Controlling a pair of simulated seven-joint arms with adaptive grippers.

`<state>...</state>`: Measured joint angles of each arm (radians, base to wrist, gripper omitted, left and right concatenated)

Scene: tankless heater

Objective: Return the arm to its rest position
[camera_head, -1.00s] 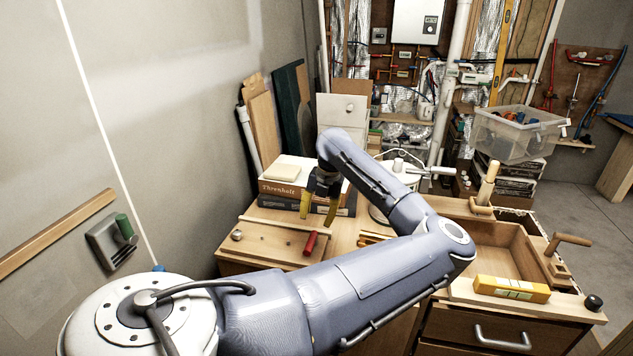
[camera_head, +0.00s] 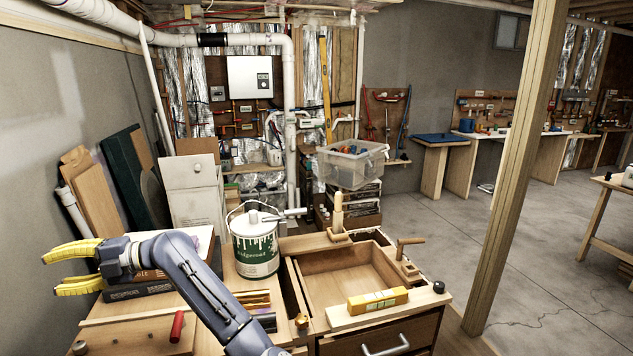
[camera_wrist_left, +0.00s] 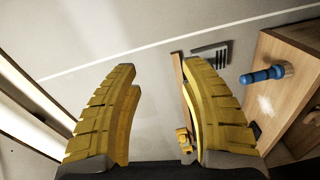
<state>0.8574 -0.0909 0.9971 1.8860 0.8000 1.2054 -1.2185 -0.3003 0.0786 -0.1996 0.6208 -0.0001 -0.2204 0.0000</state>
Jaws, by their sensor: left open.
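My left gripper (camera_head: 72,267) shows at the left of the head view, with its two yellow fingers spread apart and pointing left toward the grey wall. The left wrist view shows the same open fingers (camera_wrist_left: 160,110) with nothing between them. My blue-grey forearm runs from the gripper down to the bottom edge and covers part of the bench and the stacked books (camera_head: 140,288). My right gripper is not in view.
A green-and-white paint can (camera_head: 254,254) stands on the workbench right of my arm. A yellow box (camera_head: 377,300) lies by an open drawer (camera_head: 345,278). Boards (camera_head: 95,195) lean on the left wall. A wooden post (camera_head: 516,170) stands right. Open floor lies beyond.

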